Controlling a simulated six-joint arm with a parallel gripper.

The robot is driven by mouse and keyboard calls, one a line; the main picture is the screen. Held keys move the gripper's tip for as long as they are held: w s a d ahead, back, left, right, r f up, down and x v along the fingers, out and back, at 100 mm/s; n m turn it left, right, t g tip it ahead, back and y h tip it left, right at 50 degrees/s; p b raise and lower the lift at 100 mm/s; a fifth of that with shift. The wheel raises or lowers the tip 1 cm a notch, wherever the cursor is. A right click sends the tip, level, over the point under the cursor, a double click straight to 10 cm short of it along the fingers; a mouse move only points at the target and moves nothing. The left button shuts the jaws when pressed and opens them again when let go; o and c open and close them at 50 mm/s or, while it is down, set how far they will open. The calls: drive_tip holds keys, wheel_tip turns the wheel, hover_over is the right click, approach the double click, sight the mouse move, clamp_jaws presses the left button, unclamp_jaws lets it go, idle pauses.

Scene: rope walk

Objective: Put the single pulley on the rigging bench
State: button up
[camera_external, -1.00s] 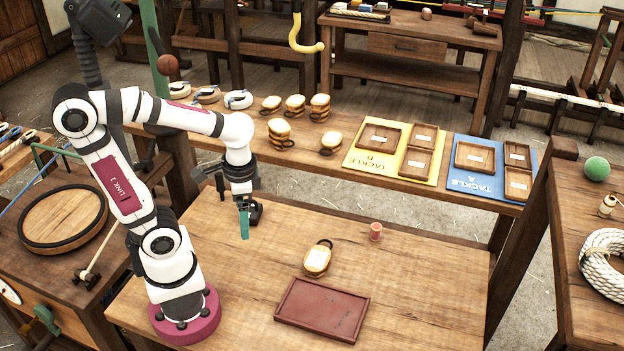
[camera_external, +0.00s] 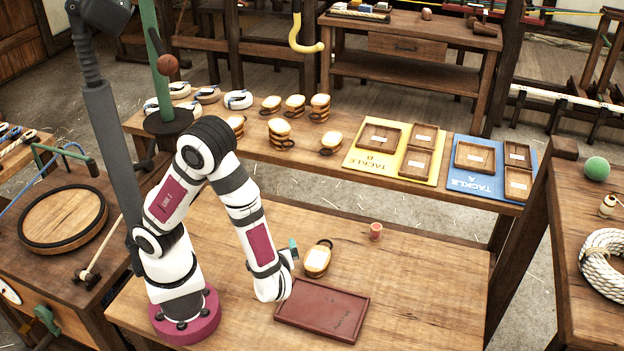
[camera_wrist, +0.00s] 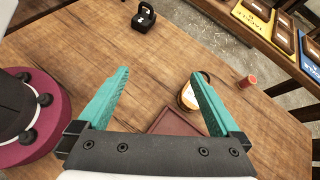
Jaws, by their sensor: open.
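A pulley block (camera_external: 317,261) of pale wood with a dark band and a dark ring lies on the near bench (camera_external: 420,270), just behind the dark red tray (camera_external: 322,312). In the wrist view the pulley (camera_wrist: 187,97) is partly hidden behind my right finger. My gripper (camera_wrist: 160,73) is open and empty, with teal fingers. In the external view only a bit of teal shows, just left of the pulley; the arm hides the rest. Several other pulleys, such as a thin one (camera_external: 331,143), stand on the bench behind. The pictures do not label which bench is the rigging bench.
A red spool (camera_external: 376,231) stands right of the pulley. A black object (camera_wrist: 145,17) sits farther back on the near bench. Yellow (camera_external: 356,160) and blue (camera_external: 487,190) tackle boards with wooden trays lie on the bench behind. The near bench's right part is clear.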

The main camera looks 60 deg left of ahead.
sight(313, 265)
drive_tip(key=d+f+m+t, duration=0.2)
drive_tip(key=d+f+m+t+h, duration=0.1)
drive_tip(key=d+f+m+t, duration=0.1)
drive_tip(key=m, duration=0.1)
drive_tip(key=d+f+m+t, duration=0.1)
drive_tip(key=d+f+m, duration=0.1)
drive_tip(key=f, duration=0.1)
drive_tip(key=shift+w+d+m+t+h, duration=0.35)
drive_tip(key=shift+d+m+t+h, duration=0.05)
drive_tip(key=x, duration=1.5)
drive_tip(key=shift+w+d+f, duration=0.15)
drive_tip(key=shift+w, duration=0.4)
clamp_jaws()
